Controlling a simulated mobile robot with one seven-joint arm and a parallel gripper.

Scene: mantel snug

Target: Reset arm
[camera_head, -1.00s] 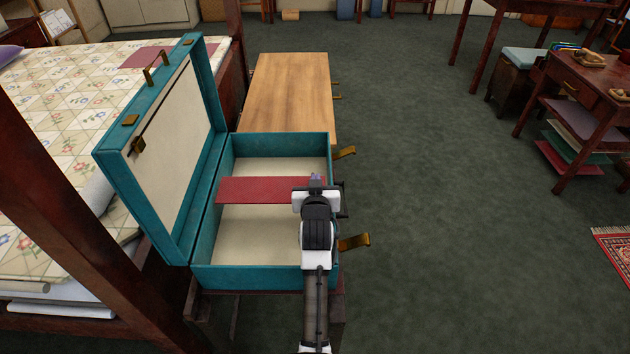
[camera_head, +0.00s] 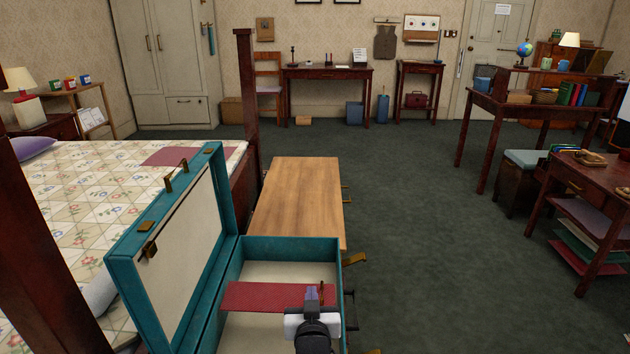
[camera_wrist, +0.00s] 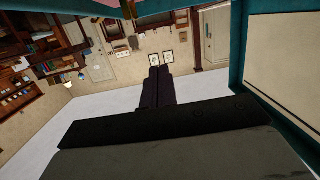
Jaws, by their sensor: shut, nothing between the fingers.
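My gripper (camera_head: 313,293) is over the right part of the open teal case (camera_head: 290,243), by a dark red panel (camera_head: 262,296) that lies across the case. Its narrow fingers are together with nothing between them; they also show closed in the wrist view (camera_wrist: 157,88). I cannot tell whether the fingertips touch the panel. The case lid (camera_head: 190,250) stands open on the left, and its cream lining also shows at the right of the wrist view (camera_wrist: 285,55). The front of the case is cut off by the lower edge of the head view.
A wooden-topped piece (camera_head: 295,200) stands just beyond the case. A bed (camera_head: 90,205) with a patterned quilt is on the left, with a dark post near me. Desks and tables (camera_head: 590,195) stand on the right. Green carpet (camera_head: 420,250) is clear between.

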